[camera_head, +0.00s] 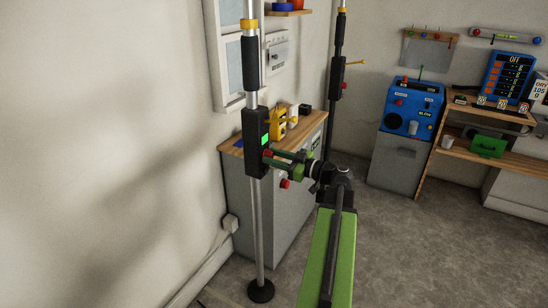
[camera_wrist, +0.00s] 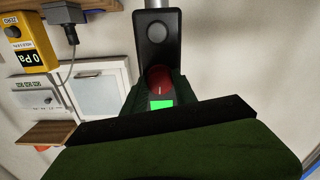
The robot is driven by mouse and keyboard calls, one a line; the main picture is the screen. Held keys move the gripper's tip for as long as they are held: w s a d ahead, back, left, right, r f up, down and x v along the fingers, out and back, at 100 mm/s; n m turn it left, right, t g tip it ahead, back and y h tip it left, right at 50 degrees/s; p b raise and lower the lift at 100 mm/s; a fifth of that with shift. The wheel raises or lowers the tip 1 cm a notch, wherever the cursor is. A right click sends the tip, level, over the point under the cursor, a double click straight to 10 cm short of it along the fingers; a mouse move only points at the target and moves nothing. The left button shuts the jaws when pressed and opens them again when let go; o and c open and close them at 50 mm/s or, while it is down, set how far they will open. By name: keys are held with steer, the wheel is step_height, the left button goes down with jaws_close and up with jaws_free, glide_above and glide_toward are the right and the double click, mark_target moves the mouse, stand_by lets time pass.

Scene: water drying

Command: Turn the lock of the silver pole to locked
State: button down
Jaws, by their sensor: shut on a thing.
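The silver pole (camera_head: 260,225) stands upright on a round black foot near the left wall. A black lock box (camera_head: 251,160) with a lit green display (camera_head: 265,140) is fixed around it. In the wrist view the box (camera_wrist: 155,35) shows with a red knob (camera_wrist: 160,76) and the green display (camera_wrist: 162,104). My gripper (camera_head: 268,157) reaches the box from the right, and its dark green fingers are shut on the red knob. The fingers hide the knob's sides, so its exact turn angle is hard to tell.
A grey cabinet (camera_head: 265,205) with a wooden top stands just behind the pole, bearing a yellow meter (camera_head: 277,123). A dark second pole (camera_head: 335,90) with a yellow lever stands further back. A blue machine (camera_head: 412,108) and wooden shelves (camera_head: 480,150) are at right. Grey floor is open at lower right.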

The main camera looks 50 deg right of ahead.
steer(key=m, duration=0.8)
steer(key=shift+m, duration=0.4)
steer(key=m, duration=0.4)
steer(key=shift+m, duration=2.1)
steer(key=c, duration=1)
jaws_free()
steer(key=shift+s, duration=0.1)
steer(key=v, duration=1.7)
steer(key=shift+s, duration=0.15)
